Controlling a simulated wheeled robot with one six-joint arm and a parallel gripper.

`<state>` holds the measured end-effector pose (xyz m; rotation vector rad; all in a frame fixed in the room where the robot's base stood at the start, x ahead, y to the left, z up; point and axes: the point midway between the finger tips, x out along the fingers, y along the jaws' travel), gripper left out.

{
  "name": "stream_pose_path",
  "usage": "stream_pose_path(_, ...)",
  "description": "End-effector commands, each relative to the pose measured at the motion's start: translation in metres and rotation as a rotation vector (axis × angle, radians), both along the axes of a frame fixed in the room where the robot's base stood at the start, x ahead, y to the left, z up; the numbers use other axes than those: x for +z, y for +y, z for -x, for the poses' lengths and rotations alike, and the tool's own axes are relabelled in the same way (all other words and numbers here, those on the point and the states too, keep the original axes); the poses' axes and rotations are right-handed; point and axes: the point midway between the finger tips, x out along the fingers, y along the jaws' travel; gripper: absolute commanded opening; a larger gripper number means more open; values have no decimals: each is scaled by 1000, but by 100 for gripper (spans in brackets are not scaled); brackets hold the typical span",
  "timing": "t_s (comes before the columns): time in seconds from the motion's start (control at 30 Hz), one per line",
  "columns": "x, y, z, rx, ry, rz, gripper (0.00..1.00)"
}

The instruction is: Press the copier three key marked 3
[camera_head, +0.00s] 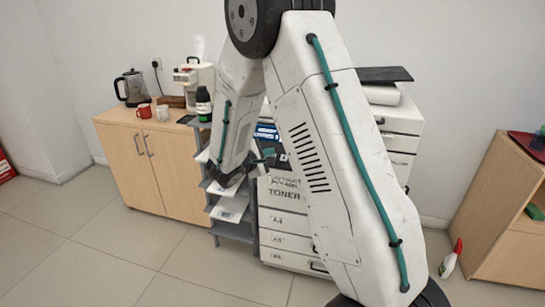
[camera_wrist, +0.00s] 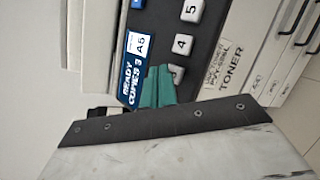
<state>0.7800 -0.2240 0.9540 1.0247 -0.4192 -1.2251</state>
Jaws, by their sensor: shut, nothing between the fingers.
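The copier (camera_head: 285,222) stands mostly behind my arm in the head view. In the wrist view its dark key panel (camera_wrist: 196,50) carries light square keys, with a 5 key (camera_wrist: 193,10) and a 4 key (camera_wrist: 183,44) readable. The key below the 4, in line for the 3 key (camera_wrist: 177,73), is partly covered by my green fingertips, and its mark is hard to read. My gripper (camera_wrist: 158,88) is shut and empty, its tips over or beside that key. I cannot tell whether they touch it. In the head view my gripper (camera_head: 268,156) is small beside the panel.
The copier display (camera_wrist: 136,70) reads "READY", "COPIES 3" and "A5". A paper rack (camera_head: 232,228) stands left of the copier. A wooden cabinet (camera_head: 180,172) holds a kettle (camera_head: 131,88) and mugs. Another cabinet (camera_head: 500,225) stands right; a spray bottle (camera_head: 451,260) is on the floor.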

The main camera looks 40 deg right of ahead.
Motion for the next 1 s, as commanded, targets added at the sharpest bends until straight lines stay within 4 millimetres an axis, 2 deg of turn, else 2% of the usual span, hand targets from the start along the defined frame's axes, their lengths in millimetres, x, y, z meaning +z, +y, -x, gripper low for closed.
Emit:
stream_pose_path(0.43,6,3,2,0,-2,-1,0)
stream_pose_path(0.83,39,19,15,0,-3,0,0)
stream_pose_path(1.0,45,22,18,-1,-1,0,0)
